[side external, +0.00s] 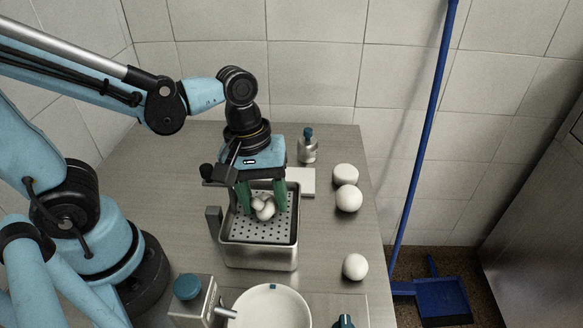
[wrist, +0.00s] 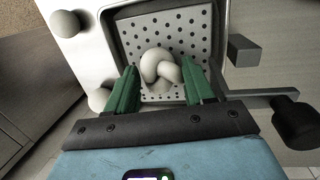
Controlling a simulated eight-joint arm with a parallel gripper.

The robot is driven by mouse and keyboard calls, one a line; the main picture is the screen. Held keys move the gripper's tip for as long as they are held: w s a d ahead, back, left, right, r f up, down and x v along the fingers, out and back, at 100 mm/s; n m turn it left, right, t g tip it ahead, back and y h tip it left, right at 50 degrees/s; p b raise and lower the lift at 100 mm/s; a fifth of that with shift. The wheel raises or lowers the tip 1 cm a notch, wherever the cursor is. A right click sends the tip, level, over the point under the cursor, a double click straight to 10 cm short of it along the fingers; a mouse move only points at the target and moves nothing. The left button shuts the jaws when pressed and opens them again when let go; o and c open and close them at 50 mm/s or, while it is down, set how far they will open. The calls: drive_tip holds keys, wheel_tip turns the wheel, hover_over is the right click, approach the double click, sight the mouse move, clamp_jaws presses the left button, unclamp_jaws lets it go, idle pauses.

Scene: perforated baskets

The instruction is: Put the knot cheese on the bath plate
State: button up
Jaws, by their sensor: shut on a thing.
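The knot cheese (side external: 263,207) is a pale, knotted ball inside a steel box over the perforated plate. The bath plate seems to be this perforated plate (side external: 272,232), set in the steel box; it also shows in the wrist view (wrist: 140,38). My gripper (side external: 262,200) reaches down into the box from above, its green fingers on either side of the cheese. In the wrist view, my gripper (wrist: 159,70) is shut on the knot cheese (wrist: 160,66). I cannot tell whether the cheese's underside touches the plate.
Pale balls (side external: 348,198) lie right of the box, one nearer the front (side external: 355,267). A small bottle (side external: 308,148) and a flat white block (side external: 302,180) are behind.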

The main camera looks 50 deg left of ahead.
drive_tip(key=shift+f, duration=0.25)
drive_tip(key=o, duration=1.1)
drive_tip(key=shift+s+r, duration=0.1)
drive_tip(key=shift+r, duration=3.9)
drive_tip(key=shift+w+a+m+t, duration=0.3)
drive_tip(key=shift+w+a, duration=0.05)
drive_tip(key=w+a+f+m+t+y, duration=0.1)
drive_tip(key=w+a+m+t+y, duration=0.1)
drive_tip(key=a+m+t, duration=0.4)
drive_tip(key=shift+w+a+f+m, duration=0.15)
drive_tip(key=shift+w+a+m, duration=0.55)
drive_tip(key=shift+a+m, duration=0.4)
